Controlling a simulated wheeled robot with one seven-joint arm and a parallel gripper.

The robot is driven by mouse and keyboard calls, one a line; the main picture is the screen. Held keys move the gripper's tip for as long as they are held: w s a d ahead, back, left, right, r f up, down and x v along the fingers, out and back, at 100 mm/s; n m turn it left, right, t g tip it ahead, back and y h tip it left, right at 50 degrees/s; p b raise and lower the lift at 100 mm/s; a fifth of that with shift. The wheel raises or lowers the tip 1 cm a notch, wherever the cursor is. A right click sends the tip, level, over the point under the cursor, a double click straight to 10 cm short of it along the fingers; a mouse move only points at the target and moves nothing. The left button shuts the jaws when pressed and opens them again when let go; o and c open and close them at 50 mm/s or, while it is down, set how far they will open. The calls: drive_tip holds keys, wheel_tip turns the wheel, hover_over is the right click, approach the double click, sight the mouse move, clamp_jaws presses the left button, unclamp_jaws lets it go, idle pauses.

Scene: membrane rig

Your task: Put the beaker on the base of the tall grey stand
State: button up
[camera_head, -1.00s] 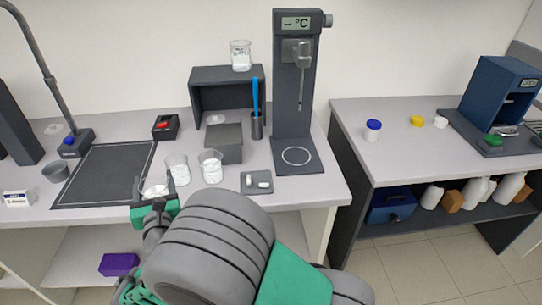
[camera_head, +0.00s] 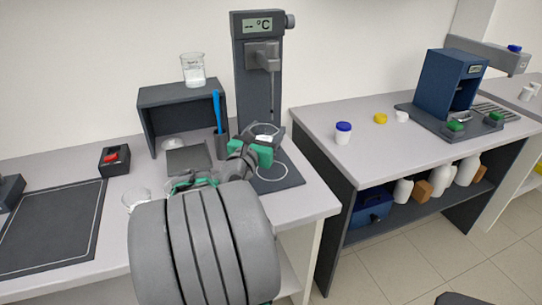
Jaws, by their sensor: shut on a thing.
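My gripper (camera_head: 263,147), with green fingers, is in front of the stand's column, over the base in this view. It is shut on a clear beaker (camera_head: 265,130), whose rim and some white content show above the fingers. The beaker looks roughly upright. Its lower part is hidden, and I cannot tell its height above the base.
A second beaker (camera_head: 193,70) stands on the dark shelf box (camera_head: 150,96). Another glass (camera_head: 136,197) is partly behind my arm. A blue-handled tool in a dark holder (camera_head: 221,146) stands just left of the base. A gap separates this bench from the right bench (camera_head: 370,150).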

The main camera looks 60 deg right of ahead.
drive_tip(key=shift+w+d+f+b, duration=0.15)
drive_tip(key=shift+w+d+f, duration=0.1)
drive_tip(key=shift+d+f, duration=1.45)
drive_tip(key=shift+w+d+f+b, duration=0.2)
drive_tip(key=shift+w+d+f, duration=0.1)
drive_tip(key=shift+d+f, duration=1.35)
drive_tip(key=shift+w+d+f+b, duration=0.15)
drive_tip(key=shift+w+d+f, duration=0.1)
drive_tip(key=shift+d+f, duration=1.4)
drive_tip(key=shift+a+f, duration=0.4)
drive_tip(key=shift+f, duration=0.1)
drive_tip(key=shift+f, duration=0.15)
drive_tip(key=o, duration=1.7)
